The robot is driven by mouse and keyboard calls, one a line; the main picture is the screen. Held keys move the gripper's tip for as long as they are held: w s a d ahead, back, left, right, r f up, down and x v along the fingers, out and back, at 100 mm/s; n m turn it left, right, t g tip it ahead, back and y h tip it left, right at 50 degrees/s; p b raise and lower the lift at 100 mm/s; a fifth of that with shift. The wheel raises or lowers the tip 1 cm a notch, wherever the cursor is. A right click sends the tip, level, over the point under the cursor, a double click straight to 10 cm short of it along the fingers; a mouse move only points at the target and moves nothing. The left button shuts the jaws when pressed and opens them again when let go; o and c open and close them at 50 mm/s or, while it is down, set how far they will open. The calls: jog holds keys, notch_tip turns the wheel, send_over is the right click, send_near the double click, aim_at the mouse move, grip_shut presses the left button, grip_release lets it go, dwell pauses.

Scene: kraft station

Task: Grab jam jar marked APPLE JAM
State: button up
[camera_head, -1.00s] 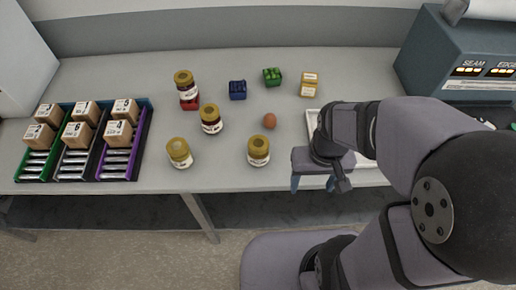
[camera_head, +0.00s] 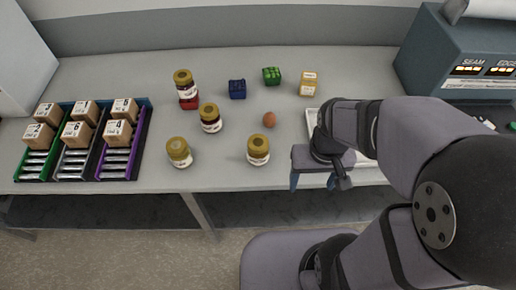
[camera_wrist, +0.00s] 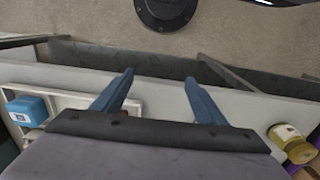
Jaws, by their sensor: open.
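Four jam jars with gold lids stand on the grey table; their label words are too small to read. A jar with red contents (camera_head: 187,101) stands at the back, a dark red one (camera_head: 210,125) in the middle, a pale one (camera_head: 181,161) at the front left, and another pale one (camera_head: 258,156) at the front right. My gripper (camera_head: 312,184) is open and empty at the table's front edge, right of the front right jar. The wrist view shows its spread fingers (camera_wrist: 159,78) and a gold-lidded jar (camera_wrist: 299,151) at the right, apart from them.
Boxes in a divided rack (camera_head: 133,172) stand at the left. A brown egg (camera_head: 269,119), a blue box (camera_head: 237,89), a green box (camera_head: 271,76) and a yellow box (camera_head: 308,85) lie behind. A white tray (camera_wrist: 75,99) is beside my gripper. A machine (camera_head: 440,60) stands back right.

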notch_tip(320, 180, up, 4)
jog(key=n+t+h+b, duration=0.3)
jog(key=n+t+h, duration=1)
jog(key=n, duration=1.3)
send_near(250, 150)
jog(key=w+d+r+g, duration=0.1)
jog(key=w+d+r, duration=0.2)
jog(key=w+r, duration=0.1)
notch_tip(250, 150, down, 4)
jog(key=shift+w+d+r+h, duration=0.1)
jog(key=shift+w+d+h, duration=0.1)
jog(key=shift+h, duration=0.1)
jog(key=shift+p+x, duration=0.3)
jog(key=shift+x, duration=0.8)
jog(key=shift+w+d+r+p, duration=0.15)
jog(key=shift+w+d+p, duration=0.1)
jog(key=shift+d+p, duration=0.3)
jog(key=p+x, duration=0.1)
jog(key=x, duration=0.2)
jog(key=shift+d, duration=0.2)
jog(key=shift+w+d+p, duration=0.2)
jog(key=shift+d+p, duration=0.1)
jog(key=c, duration=1.4)
